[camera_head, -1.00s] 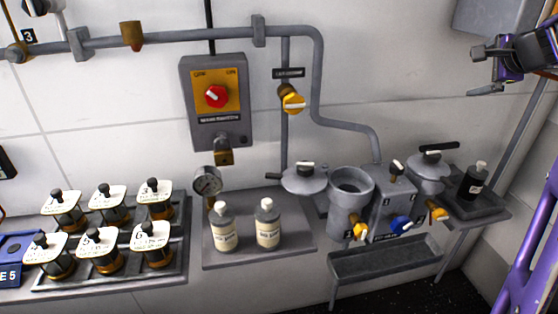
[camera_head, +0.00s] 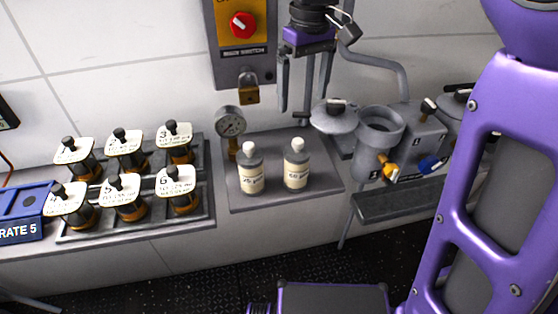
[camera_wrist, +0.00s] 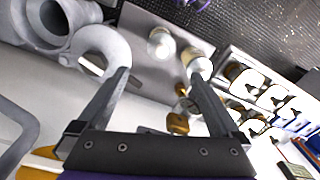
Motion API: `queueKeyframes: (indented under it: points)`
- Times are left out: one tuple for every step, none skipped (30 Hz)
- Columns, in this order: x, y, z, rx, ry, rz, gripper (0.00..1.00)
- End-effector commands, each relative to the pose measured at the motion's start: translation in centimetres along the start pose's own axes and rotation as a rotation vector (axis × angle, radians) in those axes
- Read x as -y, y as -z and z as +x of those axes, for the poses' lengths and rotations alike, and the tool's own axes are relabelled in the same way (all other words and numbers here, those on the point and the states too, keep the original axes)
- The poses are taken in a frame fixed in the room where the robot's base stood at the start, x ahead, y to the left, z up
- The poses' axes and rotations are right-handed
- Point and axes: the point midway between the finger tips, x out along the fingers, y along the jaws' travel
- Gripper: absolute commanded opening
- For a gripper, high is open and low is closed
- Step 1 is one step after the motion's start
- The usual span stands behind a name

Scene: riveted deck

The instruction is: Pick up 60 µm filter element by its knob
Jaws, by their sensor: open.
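Two pale bottle-shaped filter elements with white knobs stand upright on a grey ledge (camera_head: 235,203). The right one's label seems to read 60 µm (camera_head: 295,172); the left one's seems to read 25 µm (camera_head: 250,178). In the wrist view the 60 µm element (camera_wrist: 160,44) lies beyond and between the fingertips, and the 25 µm element (camera_wrist: 199,64) is by the right fingertip. My gripper (camera_head: 304,103) is open and empty, fingers pointing down, above the elements near the wall. It also shows in the wrist view (camera_wrist: 160,75). Nothing hides either element in the head view.
A gauge (camera_head: 230,122) stands behind the 25 µm element. A switch box with a padlock (camera_head: 249,92) hangs on the wall. A grey open housing (camera_head: 380,125) and lid (camera_head: 334,115) are at right. Several numbered jars fill a rack (camera_head: 130,222) at left, beside a blue crate (camera_head: 22,212).

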Motion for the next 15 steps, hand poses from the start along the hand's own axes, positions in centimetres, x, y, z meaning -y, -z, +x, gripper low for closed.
queueKeyframes:
  points:
    - [0.3, -0.1, 0.1, 0.011, -0.014, -0.028, 1.0]
    - [0.4, -0.2, 0.3, 0.016, -0.02, -0.039, 1.0]
    - [0.5, -0.2, 0.6, 0.021, -0.024, -0.048, 1.0]
    - [0.5, -0.3, 1.0, 0.023, -0.026, -0.052, 1.0]
    - [0.5, -0.3, 1.5, 0.025, -0.026, -0.053, 1.0]
    - [0.5, -0.3, 2.2, 0.025, -0.027, -0.053, 1.0]
    - [0.4, -0.3, 2.9, 0.026, -0.026, -0.053, 1.0]
    - [0.4, -0.4, 3.5, 0.026, -0.026, -0.052, 1.0]
    - [0.4, -0.4, 4.5, 0.026, -0.025, -0.052, 1.0]
    - [0.4, -0.4, 5.1, 0.025, -0.025, -0.051, 1.0]
    - [0.3, -0.4, 5.8, 0.025, -0.025, -0.051, 1.0]
    - [0.3, -0.4, 6.7, 0.024, -0.025, -0.051, 1.0]
    - [0.3, -0.4, 7.3, 0.025, -0.025, -0.051, 1.0]
    - [0.3, -0.4, 7.9, 0.024, -0.025, -0.05, 1.0]
    - [0.2, -0.5, 8.8, 0.025, -0.025, -0.05, 1.0]
